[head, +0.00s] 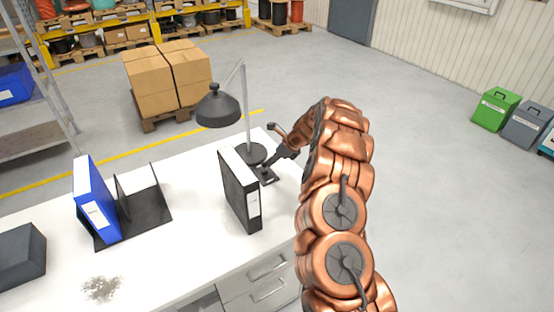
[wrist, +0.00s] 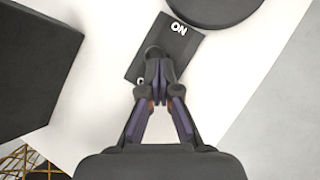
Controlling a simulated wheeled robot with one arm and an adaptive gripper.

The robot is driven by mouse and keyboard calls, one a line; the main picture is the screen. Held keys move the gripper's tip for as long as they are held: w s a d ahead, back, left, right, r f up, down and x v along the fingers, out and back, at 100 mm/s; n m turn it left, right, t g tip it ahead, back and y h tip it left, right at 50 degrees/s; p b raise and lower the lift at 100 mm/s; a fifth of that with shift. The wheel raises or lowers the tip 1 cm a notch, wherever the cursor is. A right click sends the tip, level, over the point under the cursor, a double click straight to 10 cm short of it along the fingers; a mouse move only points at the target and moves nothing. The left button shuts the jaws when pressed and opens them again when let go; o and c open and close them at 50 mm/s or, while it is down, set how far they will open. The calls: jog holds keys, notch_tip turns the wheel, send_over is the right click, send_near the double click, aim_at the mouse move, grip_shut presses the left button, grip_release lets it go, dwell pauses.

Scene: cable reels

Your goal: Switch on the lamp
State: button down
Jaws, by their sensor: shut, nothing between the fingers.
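The desk lamp (head: 218,108) has a dark shade on a thin grey stand and a round dark base (head: 252,153) on the white desk. No glow shows on it; the inside of its shade is hidden. A small black switch plate (head: 268,180) lies beside the base. In the wrist view the plate (wrist: 180,42) reads "ON" at its far end; the lettering at its near end is mostly hidden by my fingers. My gripper (wrist: 158,75) is shut and empty, its tips over the plate by a dark rounded knob (wrist: 154,52). I cannot tell whether they touch.
A black binder (head: 240,190) stands just left of the switch plate. A blue binder (head: 95,200) stands in a black holder further left, near a dark box (head: 20,256). The desk (head: 190,235) is clear between the binders. Cartons (head: 165,75) stand on a pallet behind.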

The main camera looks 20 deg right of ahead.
jog(key=shift+w+a+r+p, duration=0.1)
jog(key=shift+w+a+p, duration=0.05)
jog(key=shift+w+p, duration=0.35)
jog(key=shift+r, duration=0.1)
jog(key=shift+r+p, duration=0.6)
jog(key=shift+r, duration=0.15)
jog(key=s+d+r, duration=0.1)
jog(key=d+r, duration=0.2)
jog(key=r, duration=0.2)
jog(key=s+d+r+b, duration=0.1)
jog(key=d+r, duration=0.2)
jog(key=r, duration=0.3)
jog(key=shift+d, duration=0.25)
